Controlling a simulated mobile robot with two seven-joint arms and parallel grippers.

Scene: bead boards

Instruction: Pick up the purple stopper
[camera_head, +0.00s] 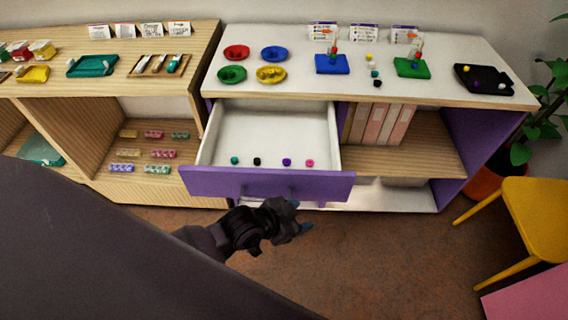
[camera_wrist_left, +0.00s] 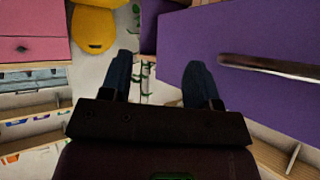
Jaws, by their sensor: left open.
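The purple stopper (camera_head: 286,162) sits near the front inside the open drawer (camera_head: 268,184), in a row with a green stopper (camera_head: 234,160), a black stopper (camera_head: 257,161) and a pink stopper (camera_head: 310,163). My left gripper (camera_head: 300,216) is open and empty, outside the drawer, in front of its purple front panel. In the left wrist view the two fingers (camera_wrist_left: 161,80) are apart with nothing between them. The purple drawer front and its metal handle (camera_wrist_left: 268,67) show there on the right. The stopper does not show in that view. My right gripper is not in view.
The white shelf top (camera_head: 440,85) above the drawer holds coloured dishes (camera_head: 273,53) and bead boards (camera_head: 332,65). A wooden shelf (camera_head: 200,55) stands at the left. A yellow chair (camera_head: 540,215) and a plant (camera_head: 550,110) stand at the right. The drawer floor behind the stoppers is clear.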

